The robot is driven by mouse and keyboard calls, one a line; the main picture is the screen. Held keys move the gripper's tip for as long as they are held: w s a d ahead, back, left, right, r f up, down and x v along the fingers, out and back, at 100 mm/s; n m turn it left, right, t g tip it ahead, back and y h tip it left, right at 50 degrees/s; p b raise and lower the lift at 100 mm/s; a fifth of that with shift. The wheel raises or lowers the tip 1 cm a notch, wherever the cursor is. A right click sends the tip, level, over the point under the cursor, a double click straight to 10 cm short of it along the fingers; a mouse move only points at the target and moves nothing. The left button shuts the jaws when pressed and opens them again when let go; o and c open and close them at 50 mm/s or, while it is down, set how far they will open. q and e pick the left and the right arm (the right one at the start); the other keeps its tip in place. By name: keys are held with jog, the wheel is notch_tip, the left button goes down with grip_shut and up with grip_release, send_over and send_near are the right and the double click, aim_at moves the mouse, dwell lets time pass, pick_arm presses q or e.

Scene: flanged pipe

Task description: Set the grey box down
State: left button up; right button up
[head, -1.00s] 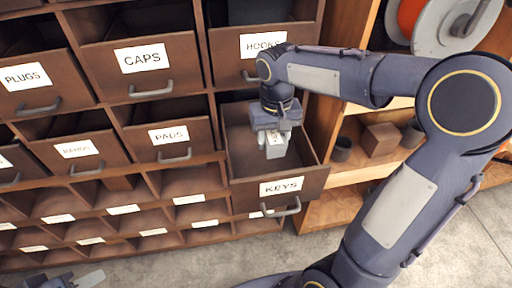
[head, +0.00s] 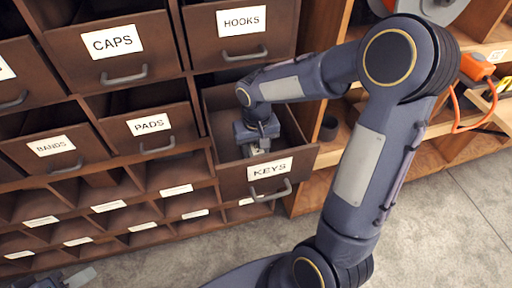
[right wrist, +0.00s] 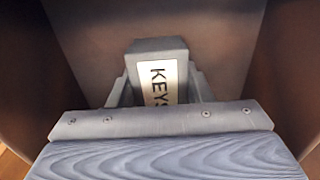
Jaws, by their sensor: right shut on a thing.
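The grey box (right wrist: 150,47) has a pale label reading KEYS and sits between the fingers of my right gripper (right wrist: 158,90) in the right wrist view. In the head view my right gripper (head: 257,147) points down inside the open KEYS drawer (head: 270,178), shut on the box, which is mostly hidden there. Drawer walls surround the box in the wrist view. I cannot tell whether its underside touches the drawer floor. My left gripper (head: 76,278) shows only partly at the bottom left edge, away from the drawers; its jaws are unclear.
The HOOKS drawer (head: 243,30) is just above, with the PADS drawer (head: 150,135) to the left. Open cubbies (head: 185,205) lie below. Shelves with an orange tool (head: 477,66) stand at the right. The floor (head: 430,235) in front is clear.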

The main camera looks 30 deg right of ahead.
aim_at(256, 146)
jog(key=shift+f, duration=0.15)
jog(key=o, duration=1.1)
jog(key=shift+r, duration=0.5)
notch_tip(256, 146, up, 12)
jog(key=p, duration=0.1)
jog(key=shift+f, duration=0.25)
